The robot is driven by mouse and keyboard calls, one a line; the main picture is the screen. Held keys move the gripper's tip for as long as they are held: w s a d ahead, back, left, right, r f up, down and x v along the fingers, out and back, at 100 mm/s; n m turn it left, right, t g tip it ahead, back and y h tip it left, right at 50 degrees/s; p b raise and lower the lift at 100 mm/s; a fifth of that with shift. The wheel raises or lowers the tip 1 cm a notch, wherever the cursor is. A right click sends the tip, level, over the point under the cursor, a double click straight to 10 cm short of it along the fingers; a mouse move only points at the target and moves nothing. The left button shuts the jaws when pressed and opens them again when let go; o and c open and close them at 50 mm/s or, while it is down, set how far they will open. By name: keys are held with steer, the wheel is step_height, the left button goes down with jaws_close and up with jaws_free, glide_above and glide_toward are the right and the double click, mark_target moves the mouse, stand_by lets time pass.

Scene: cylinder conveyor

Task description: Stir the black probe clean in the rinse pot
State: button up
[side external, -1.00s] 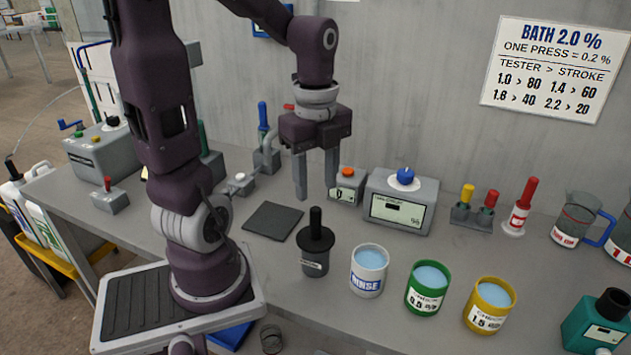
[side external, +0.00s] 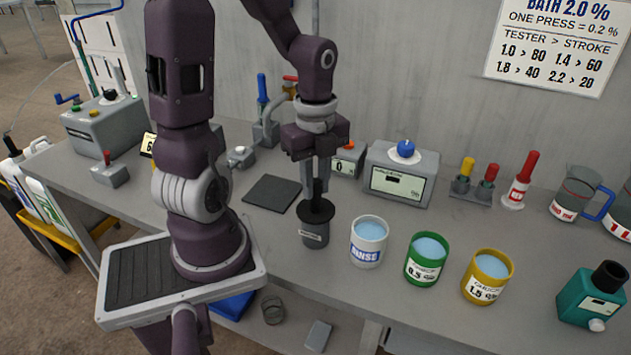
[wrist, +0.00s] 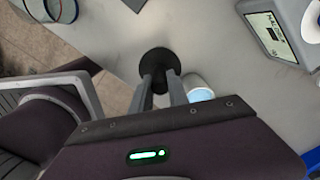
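The black probe (side external: 316,209) stands upright in a small grey holder (side external: 315,237), its wide black disc resting on top. Its black disc also shows in the wrist view (wrist: 158,60). My gripper (side external: 316,188) points down over the probe, with its fingers close together around the upper handle; they look shut on it. The fingers partly hide the handle. The rinse pot (side external: 367,254) is a white cup labelled RINSE with light blue liquid, just right of the holder. It is partly seen past a finger in the wrist view (wrist: 199,92).
A green pot (side external: 426,271) and a yellow pot (side external: 486,289) stand right of the rinse pot. Behind are a tester box with a blue knob (side external: 400,179) and a dark square mat (side external: 272,194). A teal bottle (side external: 590,300) stands at the far right.

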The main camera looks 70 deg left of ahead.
jaws_close()
steer(key=shift+o, duration=1.3)
jaws_free()
jaws_close()
steer(key=shift+r, duration=4.95)
steer(key=w+d+r+m, duration=0.3)
steer(key=w+d+m, duration=0.3)
steer(key=w+d, duration=0.2)
steer(key=shift+w+d, duration=0.1)
steer(key=shift+f, duration=2.35)
